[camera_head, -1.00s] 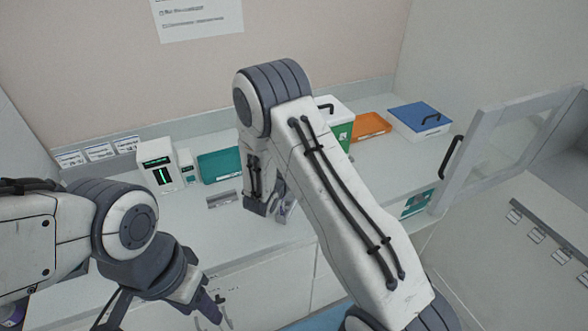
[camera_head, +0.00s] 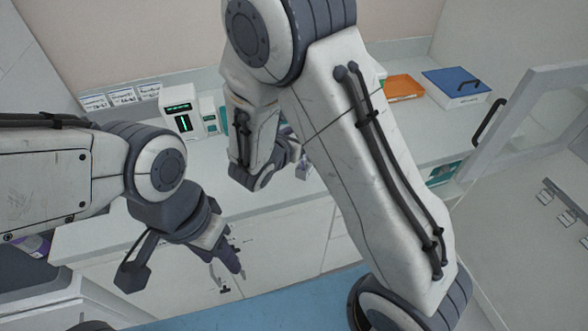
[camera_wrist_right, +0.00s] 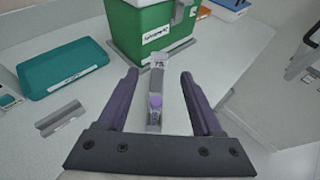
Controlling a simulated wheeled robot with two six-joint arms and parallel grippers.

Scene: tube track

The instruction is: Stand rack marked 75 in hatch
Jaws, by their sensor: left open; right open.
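A narrow grey rack (camera_wrist_right: 158,64) marked 75 stands on the counter in the right wrist view, with a purple-capped tube (camera_wrist_right: 155,101) in it. My right gripper (camera_wrist_right: 159,73) is open, one purple finger on each side of the rack with visible gaps. In the head view my right arm hides most of this spot. My left gripper (camera_head: 233,270) is open and empty, low in front of the cabinet fronts. A framed clear door (camera_head: 545,112) stands open at the right; I cannot tell whether it belongs to the hatch.
A green bin (camera_wrist_right: 150,30) stands just beyond the rack. A teal tray (camera_wrist_right: 62,70) and a small metal holder (camera_wrist_right: 60,118) lie to its left. An orange tray (camera_head: 403,88) and a blue-lidded box (camera_head: 456,84) are at the back right. A white device (camera_head: 181,112) stands at the left.

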